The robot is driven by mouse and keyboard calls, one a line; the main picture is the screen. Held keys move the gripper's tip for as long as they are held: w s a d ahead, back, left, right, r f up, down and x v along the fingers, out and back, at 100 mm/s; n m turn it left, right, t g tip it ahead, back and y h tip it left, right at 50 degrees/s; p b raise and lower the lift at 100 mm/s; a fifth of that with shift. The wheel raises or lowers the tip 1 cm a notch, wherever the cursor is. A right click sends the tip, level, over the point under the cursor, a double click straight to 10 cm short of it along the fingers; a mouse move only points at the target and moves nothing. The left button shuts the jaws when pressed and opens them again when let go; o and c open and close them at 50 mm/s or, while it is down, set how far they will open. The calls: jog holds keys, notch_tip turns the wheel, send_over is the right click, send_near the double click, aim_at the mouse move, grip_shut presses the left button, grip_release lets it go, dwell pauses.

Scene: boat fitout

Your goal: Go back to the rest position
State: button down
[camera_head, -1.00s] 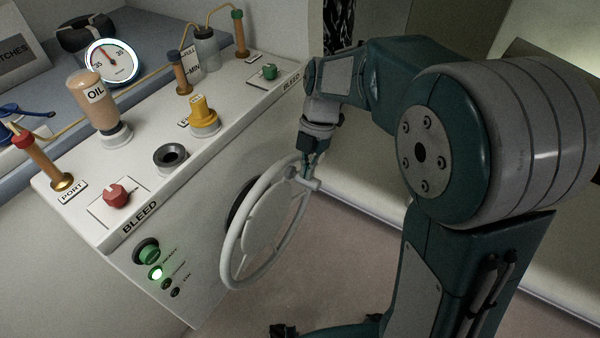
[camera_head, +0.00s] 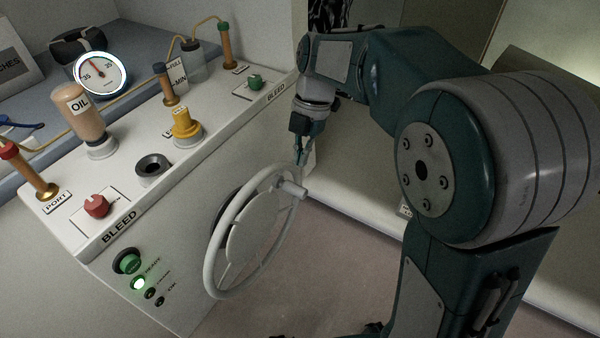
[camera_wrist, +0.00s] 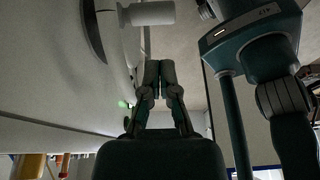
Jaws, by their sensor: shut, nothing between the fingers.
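My gripper (camera_head: 301,158) is shut and empty. In the head view it hangs beside the upper rim of the white steering wheel (camera_head: 222,232), just above and behind the wheel's handle knob (camera_head: 291,188). In the wrist view my gripper (camera_wrist: 160,75) shows both fingers together with nothing between them. The white knob (camera_wrist: 150,13) lies beyond and above the fingertips there, apart from them. Whether the fingers touch the wheel rim cannot be told. My arm reaches in from the right.
The white console (camera_head: 200,190) carries an oil bottle (camera_head: 82,115), a yellow valve (camera_head: 185,124), a black-ringed socket (camera_head: 153,167), and red (camera_head: 96,205) and green (camera_head: 255,82) bleed knobs. A gauge (camera_head: 101,73) stands behind. Open floor (camera_head: 330,260) lies right of the wheel.

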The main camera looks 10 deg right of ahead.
jog(key=a+v, duration=0.1)
jog(key=v, duration=0.5)
jog(key=shift+w+r, duration=0.2)
dwell(0.8)
jog(key=s+d+f+m+t+h, duration=0.1)
jog(key=s+d+m+t, duration=0.3)
jog(key=s+m, duration=0.5)
jog(key=s+d+f+m+t+h, duration=0.1)
jog(key=s+d+m+t, duration=0.3)
jog(key=s+m, duration=0.6)
jog(key=m, duration=0.9)
jog(key=shift+s+d+f+t, duration=0.2)
jog(key=shift+d+f+t, duration=0.1)
jog(key=shift+f, duration=0.05)
